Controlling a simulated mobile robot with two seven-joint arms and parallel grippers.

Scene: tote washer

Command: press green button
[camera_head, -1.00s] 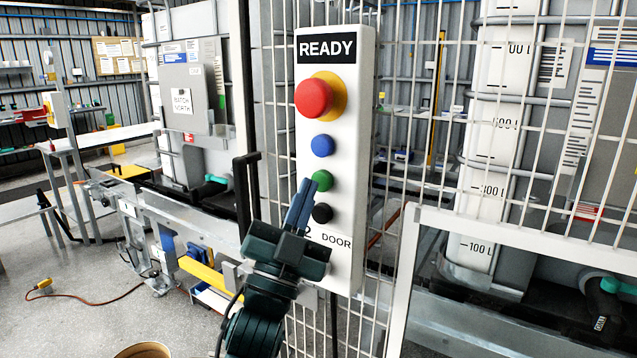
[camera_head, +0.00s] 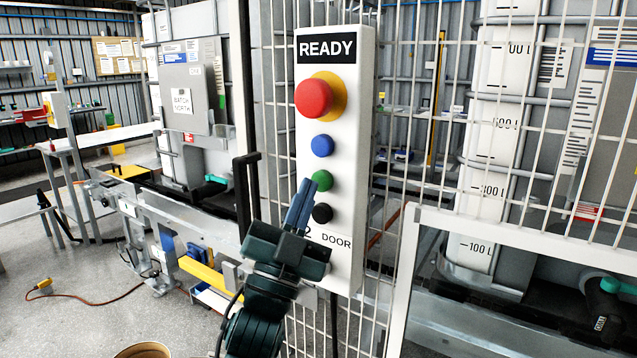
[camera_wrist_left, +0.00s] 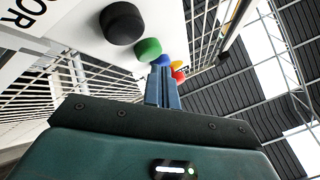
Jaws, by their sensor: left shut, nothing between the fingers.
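The green button (camera_head: 322,181) sits on a white upright panel, between a blue button (camera_head: 322,146) above and a black button (camera_head: 322,213) below. My left gripper (camera_head: 304,186) is shut and empty, its blue fingertips just left of the green button. In the left wrist view the fingertips (camera_wrist_left: 163,66) show beside the green button (camera_wrist_left: 148,49) and overlap the blue button behind. I cannot tell whether the tips touch the green button. My right gripper does not show.
The panel (camera_head: 343,250) carries a READY sign and a large red button (camera_head: 313,98) on a yellow base. It is mounted on a white wire fence (camera_head: 443,130). A black upright handle (camera_head: 243,195) stands left of the panel. An orange cable lies on the floor.

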